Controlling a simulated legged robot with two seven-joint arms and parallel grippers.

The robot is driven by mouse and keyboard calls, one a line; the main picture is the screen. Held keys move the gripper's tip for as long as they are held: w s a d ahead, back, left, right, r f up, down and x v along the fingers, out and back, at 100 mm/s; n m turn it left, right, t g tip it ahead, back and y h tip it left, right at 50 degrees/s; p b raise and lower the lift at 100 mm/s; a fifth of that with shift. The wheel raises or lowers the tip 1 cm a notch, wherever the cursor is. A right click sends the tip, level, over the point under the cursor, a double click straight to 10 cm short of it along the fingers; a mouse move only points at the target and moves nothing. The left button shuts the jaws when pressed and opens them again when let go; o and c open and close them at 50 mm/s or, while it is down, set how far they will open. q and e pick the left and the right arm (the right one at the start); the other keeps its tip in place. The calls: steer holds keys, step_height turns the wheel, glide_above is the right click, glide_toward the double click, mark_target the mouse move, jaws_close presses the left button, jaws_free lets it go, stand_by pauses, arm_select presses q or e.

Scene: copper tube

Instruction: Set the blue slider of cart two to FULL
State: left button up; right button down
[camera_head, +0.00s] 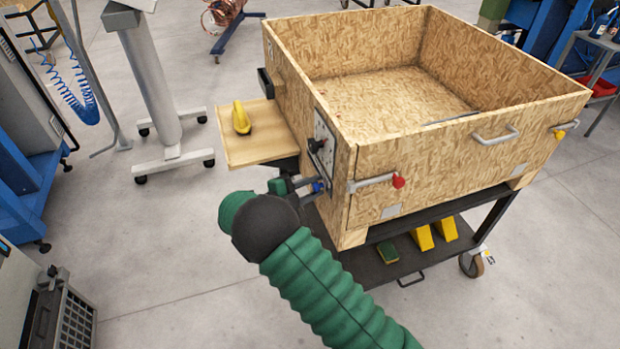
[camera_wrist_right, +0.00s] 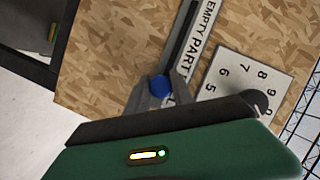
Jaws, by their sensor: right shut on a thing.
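The cart (camera_head: 440,97) is an open-topped chipboard box on a dark wheeled frame. On its left side, my right gripper (camera_head: 300,185) is at the blue slider (camera_head: 318,187). In the right wrist view the blue slider knob (camera_wrist_right: 160,86) sits between the fingers of my right gripper (camera_wrist_right: 160,92), which is shut on it. My left gripper is not in view.
A numbered dial plate (camera_wrist_right: 243,85) is beside the slider. A wooden side shelf (camera_head: 262,143) holds a yellow object (camera_head: 241,118). A latch with a red knob (camera_head: 398,181) is on the front. A grey-white stand (camera_head: 150,80) is at the left.

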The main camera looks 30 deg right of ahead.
steer(key=shift+s+a, duration=0.1)
steer(key=shift+s, duration=0.2)
steer(key=shift+f, duration=0.2)
steer(key=c, duration=1.4)
jaws_free()
steer(key=o, duration=0.3)
steer(key=shift+r, duration=0.1)
steer(key=shift+a+r, duration=0.15)
steer(key=shift+a, duration=0.15)
steer(key=p+v, duration=0.1)
steer(key=v, duration=1.5)
